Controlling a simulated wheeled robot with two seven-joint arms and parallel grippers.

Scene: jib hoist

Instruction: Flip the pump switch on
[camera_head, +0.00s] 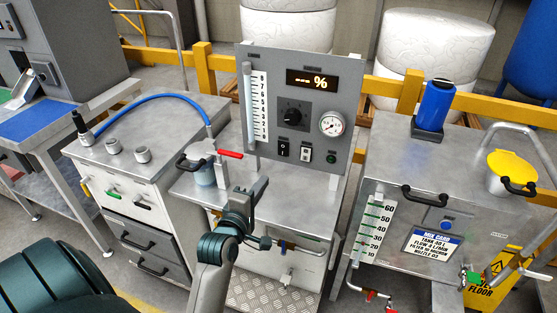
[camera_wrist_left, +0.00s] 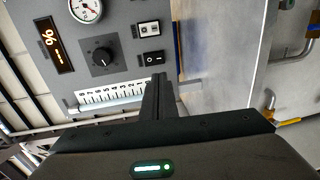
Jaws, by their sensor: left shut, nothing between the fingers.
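The grey control panel (camera_head: 345,75) stands upright on the middle cabinet. It carries a black rocker switch (camera_head: 283,150) and, to its right, a switch in a white frame (camera_head: 305,152). I cannot read which one is labelled for the pump. In the left wrist view the black rocker (camera_wrist_left: 153,57) and the white-framed switch (camera_wrist_left: 148,29) show turned sideways. My left gripper (camera_head: 262,184) is shut and empty, in front of and below the panel. Its closed fingertips (camera_wrist_left: 158,79) appear just below the black rocker in the wrist view, apparently apart from it. My right gripper is out of view.
The panel also has a knob (camera_head: 292,115), a gauge (camera_head: 332,123), a display (camera_head: 312,80) and a scale tube (camera_head: 248,108). A red-handled valve (camera_head: 230,154) and blue hose (camera_head: 160,98) are left of the gripper. A blue bottle (camera_head: 435,105) stands right.

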